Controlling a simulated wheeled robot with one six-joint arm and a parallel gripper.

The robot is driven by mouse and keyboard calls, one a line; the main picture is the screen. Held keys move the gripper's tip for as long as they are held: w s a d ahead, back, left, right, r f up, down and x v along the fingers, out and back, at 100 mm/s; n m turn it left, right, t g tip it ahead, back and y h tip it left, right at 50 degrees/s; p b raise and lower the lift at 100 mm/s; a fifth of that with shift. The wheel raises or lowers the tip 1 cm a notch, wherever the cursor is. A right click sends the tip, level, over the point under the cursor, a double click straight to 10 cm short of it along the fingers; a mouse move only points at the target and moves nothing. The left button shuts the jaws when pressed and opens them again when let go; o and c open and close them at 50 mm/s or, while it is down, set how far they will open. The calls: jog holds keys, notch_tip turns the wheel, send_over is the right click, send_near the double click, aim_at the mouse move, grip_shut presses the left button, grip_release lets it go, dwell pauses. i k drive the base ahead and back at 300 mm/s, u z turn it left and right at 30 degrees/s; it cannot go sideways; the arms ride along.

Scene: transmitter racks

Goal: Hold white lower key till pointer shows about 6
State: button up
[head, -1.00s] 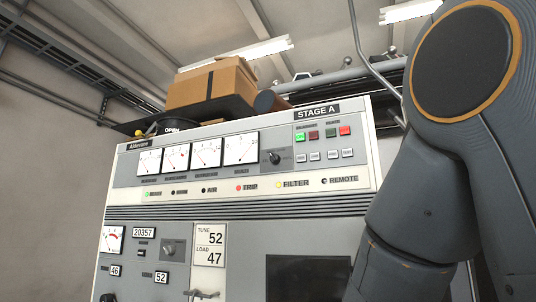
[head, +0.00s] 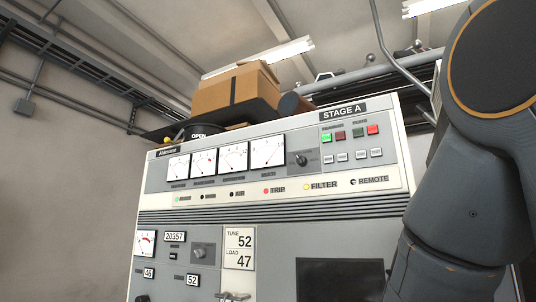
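A grey rack front marked STAGE A (head: 343,112) fills the middle of the head view. The lettering on the white keys is too small to read, so I cannot tell which is the lower key. Several white pointer meters (head: 233,158) stand in a row left of a dark rotary knob (head: 301,160). Their exact pointer readings are too small to tell. My arm rises at the right edge; my gripper is out of view.
A lamp row with TRIP (head: 277,190) and FILTER runs below the meters. Lower left are a small meter (head: 145,243), a TUNE 52 / LOAD 47 card (head: 239,247) and a handle (head: 233,296). A cardboard box (head: 235,90) sits on top.

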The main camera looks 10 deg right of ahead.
aim_at(341, 156)
jog(key=u, duration=1.2)
jog(key=k, duration=0.45)
jog(key=z, duration=1.2)
